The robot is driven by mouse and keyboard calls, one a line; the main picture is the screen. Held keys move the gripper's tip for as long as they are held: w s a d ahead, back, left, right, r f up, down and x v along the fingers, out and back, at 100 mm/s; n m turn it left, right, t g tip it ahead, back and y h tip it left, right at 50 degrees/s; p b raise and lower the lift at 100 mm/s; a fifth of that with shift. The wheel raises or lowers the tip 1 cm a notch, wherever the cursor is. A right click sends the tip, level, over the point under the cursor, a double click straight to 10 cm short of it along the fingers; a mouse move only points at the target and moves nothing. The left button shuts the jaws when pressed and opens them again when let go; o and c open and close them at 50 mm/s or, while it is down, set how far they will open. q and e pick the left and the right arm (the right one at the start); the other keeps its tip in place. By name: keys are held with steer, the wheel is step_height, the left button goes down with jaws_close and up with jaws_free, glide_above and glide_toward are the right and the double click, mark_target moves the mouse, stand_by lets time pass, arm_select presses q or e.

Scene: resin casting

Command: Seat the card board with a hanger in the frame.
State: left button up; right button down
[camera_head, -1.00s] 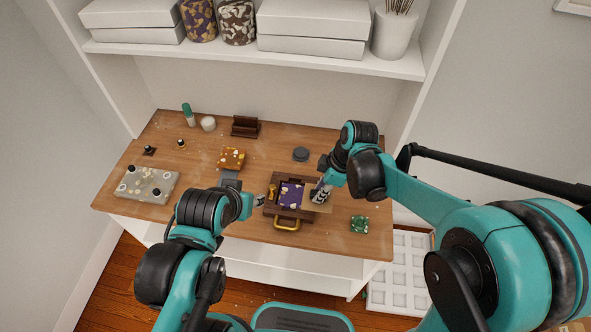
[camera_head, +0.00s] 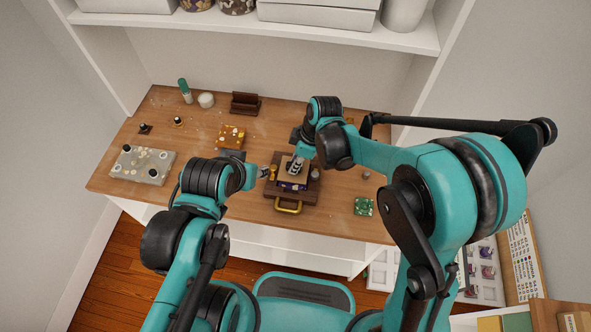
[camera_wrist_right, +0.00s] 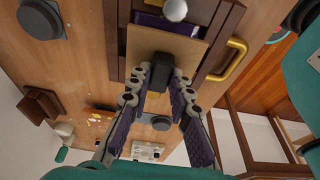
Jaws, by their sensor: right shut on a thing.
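The frame (camera_head: 307,199) is a dark brown wooden tray with a yellow handle (camera_head: 288,208) at its front; it also shows in the wrist view (camera_wrist_right: 226,30). A purple piece (camera_head: 292,186) lies inside it. The tan card board (camera_wrist_right: 145,48) carries a dark block-like hanger (camera_wrist_right: 163,70). My right gripper (camera_head: 294,165) is shut on the hanger, and the board is over the frame, covering much of the purple piece. I cannot tell whether the board touches the frame. My left gripper (camera_head: 264,172) is at the frame's left side; its fingers are too small to read.
A brass piece (camera_head: 273,172) and a grey knob (camera_head: 315,173) sit at the frame's sides. A green piece (camera_head: 364,206) lies right of it. A grey block (camera_head: 142,165), an amber piece (camera_head: 231,136) and a dark holder (camera_head: 245,103) stand left and behind. The right front table is mostly clear.

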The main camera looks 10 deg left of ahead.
step_height(320, 180, down, 4)
steer(key=shift+r+b, duration=0.25)
steer(key=shift+b, duration=0.35)
steer(key=shift+f, duration=0.15)
steer(key=c, duration=1.4)
jaws_free()
